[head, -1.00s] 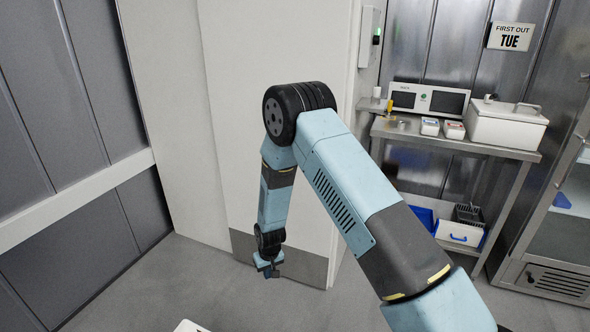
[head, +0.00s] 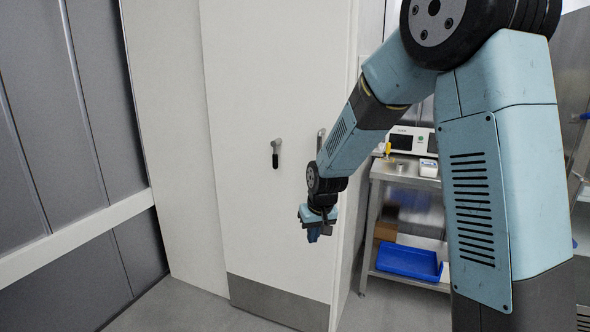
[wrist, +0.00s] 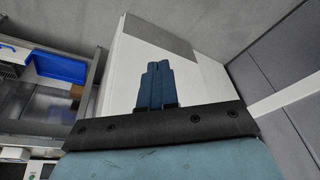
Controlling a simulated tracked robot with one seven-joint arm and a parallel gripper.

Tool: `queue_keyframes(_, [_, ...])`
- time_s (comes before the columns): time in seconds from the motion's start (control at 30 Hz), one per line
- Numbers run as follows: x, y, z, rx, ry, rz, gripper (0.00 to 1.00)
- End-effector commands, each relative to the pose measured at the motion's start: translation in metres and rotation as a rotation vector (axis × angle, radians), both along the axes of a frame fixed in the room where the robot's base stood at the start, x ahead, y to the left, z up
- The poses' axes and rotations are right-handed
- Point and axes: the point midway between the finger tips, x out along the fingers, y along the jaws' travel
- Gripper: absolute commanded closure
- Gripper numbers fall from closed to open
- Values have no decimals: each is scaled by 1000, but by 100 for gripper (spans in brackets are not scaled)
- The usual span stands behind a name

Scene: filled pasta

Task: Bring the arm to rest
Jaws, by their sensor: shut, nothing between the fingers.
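My gripper (head: 314,234) hangs at the end of my blue and black arm in the head view, in front of a white door. Its fingers point down. In the wrist view the two blue fingers of my gripper (wrist: 155,68) lie close together with nothing between them. My upper arm fills much of the right side of the head view and hides part of the room behind it.
The white door (head: 265,100) has a black handle (head: 275,154) and a metal kick plate (head: 275,302). A steel bench (head: 403,171) with a white device stands behind my arm. A blue tray (head: 410,262) lies on its lower shelf. Grey wall panels (head: 95,100) are at left.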

Motion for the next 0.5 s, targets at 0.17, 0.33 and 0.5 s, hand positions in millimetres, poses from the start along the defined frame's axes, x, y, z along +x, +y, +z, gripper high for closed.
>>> queue_keyframes(0.17, [-24, -33, 51, 6, -32, -40, 100])
queue_keyframes(0.33, [-52, -61, 92, 10, -58, -75, 100])
queue_keyframes(0.5, [-85, -88, 126, 11, -83, -110, 100])
